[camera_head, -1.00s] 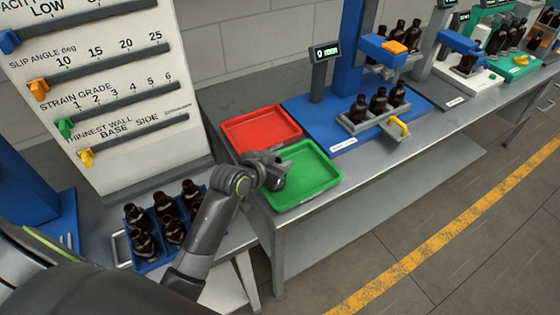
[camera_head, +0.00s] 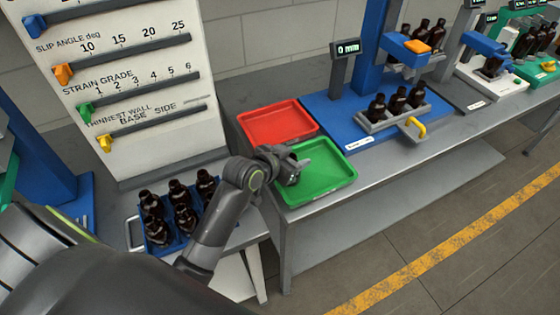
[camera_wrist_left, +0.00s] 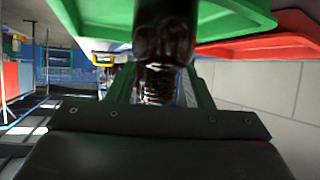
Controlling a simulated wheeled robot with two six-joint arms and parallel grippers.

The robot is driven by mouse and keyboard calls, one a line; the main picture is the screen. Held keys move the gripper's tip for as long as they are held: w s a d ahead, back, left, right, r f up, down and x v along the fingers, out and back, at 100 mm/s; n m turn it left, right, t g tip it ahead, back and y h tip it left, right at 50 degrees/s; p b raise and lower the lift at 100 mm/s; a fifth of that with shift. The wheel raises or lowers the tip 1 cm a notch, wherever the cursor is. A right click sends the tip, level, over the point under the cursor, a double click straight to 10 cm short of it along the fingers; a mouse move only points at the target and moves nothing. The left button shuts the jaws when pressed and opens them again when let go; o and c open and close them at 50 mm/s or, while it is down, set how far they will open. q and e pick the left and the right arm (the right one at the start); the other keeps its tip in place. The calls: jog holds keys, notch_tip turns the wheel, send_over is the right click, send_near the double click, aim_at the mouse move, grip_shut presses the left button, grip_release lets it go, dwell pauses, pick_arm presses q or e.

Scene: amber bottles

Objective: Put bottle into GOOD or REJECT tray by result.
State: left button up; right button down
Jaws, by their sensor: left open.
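My left gripper (camera_head: 297,168) is low over the left part of the green tray (camera_head: 325,182). It is open. In the left wrist view, a dark amber bottle (camera_wrist_left: 163,45) is straight in front of the gripper, at the green tray (camera_wrist_left: 235,18), seen upside down. Whether it touches a finger cannot be told. In the head view this bottle is hidden or merges with the dark gripper. The red tray (camera_head: 275,122) lies behind the green one and looks empty. It also shows in the left wrist view (camera_wrist_left: 270,38). My right gripper is not in view.
A blue rack (camera_head: 160,249) with several amber bottles stands at the lower left. A board with coloured sliders (camera_head: 130,85) rises behind it. A blue station (camera_head: 350,125) with a grey holder of bottles is right of the trays. More stations stand farther right.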

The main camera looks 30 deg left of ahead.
pick_arm(q)
jog(key=v, duration=1.1)
jog(key=shift+s+b, duration=0.2)
jog(key=shift+b, duration=0.25)
